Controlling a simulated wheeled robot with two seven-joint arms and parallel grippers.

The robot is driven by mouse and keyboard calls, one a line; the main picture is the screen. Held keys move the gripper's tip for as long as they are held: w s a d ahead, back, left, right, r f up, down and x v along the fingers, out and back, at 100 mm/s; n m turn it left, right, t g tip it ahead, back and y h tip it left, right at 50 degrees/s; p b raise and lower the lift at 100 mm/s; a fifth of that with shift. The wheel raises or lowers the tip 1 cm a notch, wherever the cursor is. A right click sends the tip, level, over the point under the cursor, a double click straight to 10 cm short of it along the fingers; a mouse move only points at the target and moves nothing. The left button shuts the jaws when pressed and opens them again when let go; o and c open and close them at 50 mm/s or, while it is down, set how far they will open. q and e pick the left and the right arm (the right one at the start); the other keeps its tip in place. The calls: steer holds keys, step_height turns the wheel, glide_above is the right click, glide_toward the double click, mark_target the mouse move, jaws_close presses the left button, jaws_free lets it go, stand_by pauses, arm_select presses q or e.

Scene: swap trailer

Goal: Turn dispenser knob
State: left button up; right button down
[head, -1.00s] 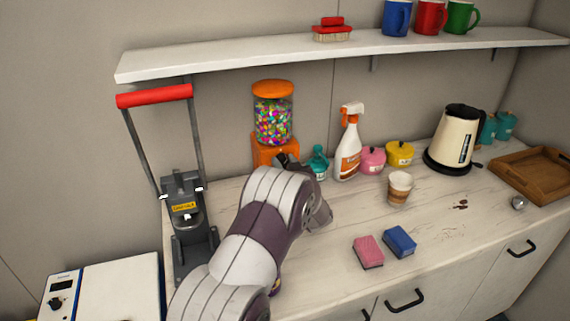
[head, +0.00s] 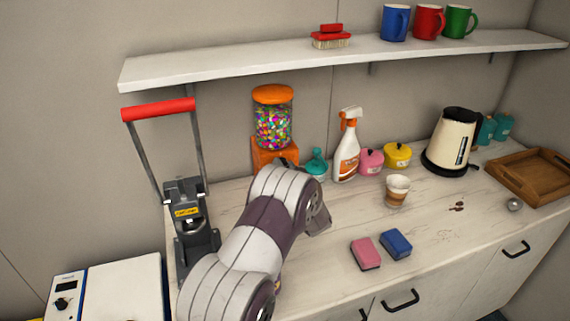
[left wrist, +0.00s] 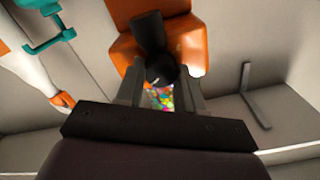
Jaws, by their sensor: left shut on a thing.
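The candy dispenser (head: 272,118) stands at the back of the counter, with an orange lid, a clear jar of colourful candy and an orange base. Its orange body (left wrist: 185,28) fills the top of the left wrist view. My left gripper (left wrist: 161,78) is at the front of the dispenser, its two fingers on either side of the dark knob (left wrist: 150,35), shut on it. In the head view my own arm hides the knob and most of the left gripper. My right gripper is not in view.
A teal bottle (head: 317,163) and a spray bottle (head: 347,150) stand close right of the dispenser. A grey press with a red handle (head: 158,109) is at left. A shelf (head: 230,65) runs above.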

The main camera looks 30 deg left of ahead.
arm_select(q)
steer(key=shift+m+p, duration=0.35)
steer(key=shift+m, duration=0.45)
steer(key=o, duration=1)
steer(key=shift+d, duration=0.1)
steer(key=b+v, duration=0.2)
steer(key=v, duration=1)
steer(key=shift+s+d, duration=0.15)
steer(key=shift+s, duration=0.05)
